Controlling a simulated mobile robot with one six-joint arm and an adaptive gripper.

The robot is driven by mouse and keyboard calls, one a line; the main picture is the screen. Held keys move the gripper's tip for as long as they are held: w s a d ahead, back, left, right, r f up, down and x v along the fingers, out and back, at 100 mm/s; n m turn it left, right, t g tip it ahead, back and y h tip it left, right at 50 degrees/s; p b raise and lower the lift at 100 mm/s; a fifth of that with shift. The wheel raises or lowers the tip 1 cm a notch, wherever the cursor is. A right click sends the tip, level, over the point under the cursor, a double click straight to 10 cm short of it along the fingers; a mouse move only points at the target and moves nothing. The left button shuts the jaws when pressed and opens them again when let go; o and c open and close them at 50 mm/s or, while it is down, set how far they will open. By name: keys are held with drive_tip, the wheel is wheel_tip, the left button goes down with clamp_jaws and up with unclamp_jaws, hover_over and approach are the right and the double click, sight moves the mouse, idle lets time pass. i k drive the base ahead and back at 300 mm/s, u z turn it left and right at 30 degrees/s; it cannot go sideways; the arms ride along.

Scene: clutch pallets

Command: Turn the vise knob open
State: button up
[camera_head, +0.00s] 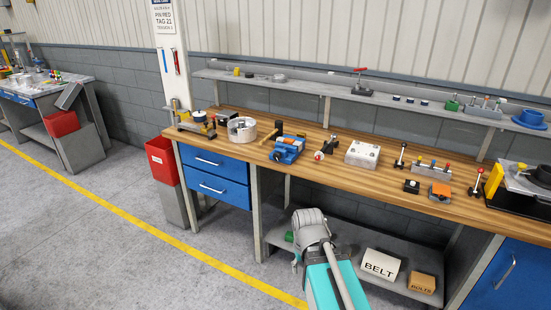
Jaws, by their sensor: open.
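A blue vise (287,149) stands on the wooden workbench (345,171), left of the middle. Its knob or handle is too small to make out clearly. My arm reaches up from the bottom of the view, in front of the bench and below the vise. Its grey rounded joint is near the bench's open lower part, apart from the vise. I cannot make out my gripper's fingers; they seem hidden behind or below the arm.
A white round part (242,129) and a hammer-like tool (272,131) sit left of the vise. A small red-ended device (321,154) and a pale block (362,154) stand right of it. Blue drawers (219,187) are below left. Boxes (380,266) sit on the lower shelf.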

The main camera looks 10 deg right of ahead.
sight(277, 156)
drive_tip(key=z, duration=0.1)
drive_tip(key=i, duration=1)
drive_tip(key=u, duration=0.1)
